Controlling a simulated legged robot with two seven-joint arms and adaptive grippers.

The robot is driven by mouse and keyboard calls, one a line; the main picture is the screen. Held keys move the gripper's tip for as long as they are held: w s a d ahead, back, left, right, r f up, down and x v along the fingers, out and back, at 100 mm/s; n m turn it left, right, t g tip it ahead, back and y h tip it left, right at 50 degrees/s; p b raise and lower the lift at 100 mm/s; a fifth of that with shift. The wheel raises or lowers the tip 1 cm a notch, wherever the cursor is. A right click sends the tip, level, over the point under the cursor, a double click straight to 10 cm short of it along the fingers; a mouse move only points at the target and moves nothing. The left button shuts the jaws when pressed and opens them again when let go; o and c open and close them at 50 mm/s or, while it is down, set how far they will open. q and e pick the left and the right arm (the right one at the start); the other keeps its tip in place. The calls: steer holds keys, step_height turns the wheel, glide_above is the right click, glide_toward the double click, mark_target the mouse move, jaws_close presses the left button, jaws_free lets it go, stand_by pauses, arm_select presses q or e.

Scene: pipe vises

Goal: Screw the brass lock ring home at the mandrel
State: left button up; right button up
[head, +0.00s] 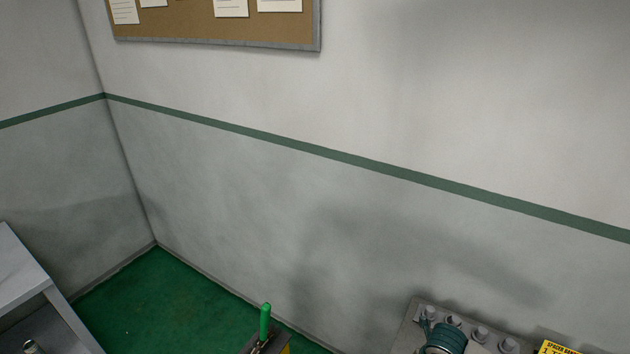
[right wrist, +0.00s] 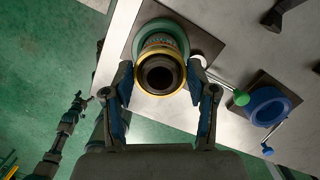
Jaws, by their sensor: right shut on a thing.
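The brass lock ring (right wrist: 181,66) shows in the right wrist view around a dark hollow core (right wrist: 159,76). A teal round collar (right wrist: 150,27) lies behind it, on a plate. The fingers of my right gripper (right wrist: 161,80) stand one on each side of the ring, shut on it. The ring's thread and seating face are hidden. In the head view a teal ribbed cylinder (head: 446,338) is cut by the bottom edge.
A blue ring vise (right wrist: 270,106) stands right of the gripper, with a green-knobbed handle (right wrist: 240,98) close by. A grey bench (head: 18,268) is at the left. A green lever (head: 265,322) rises at the bottom. Green floor (head: 150,305) lies open between.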

steer(key=m+h+p, duration=0.1)
steer(key=m, duration=0.4)
steer(key=shift+a+r+m, duration=0.1)
steer(key=shift+m, duration=0.3)
steer(key=shift+m+g+p, duration=0.3)
steer(key=shift+m+p, duration=0.2)
steer(key=shift+m, duration=1)
steer(key=m+p, duration=0.2)
steer(key=m, duration=0.2)
steer(key=m+g+h+p, duration=0.1)
steer(key=m+p, duration=0.1)
steer(key=m, duration=0.2)
steer(key=shift+s+m+g+p, duration=0.1)
steer(key=shift+m+g+p, duration=0.2)
steer(key=shift+m, duration=0.1)
steer(key=m+p, duration=0.2)
steer(key=m, duration=0.1)
steer(key=shift+m+g, duration=0.3)
steer(key=shift+g, duration=0.1)
steer(key=shift+f+m+p, duration=0.2)
steer(key=shift+m+p, duration=0.45)
steer(key=shift+m, duration=0.25)
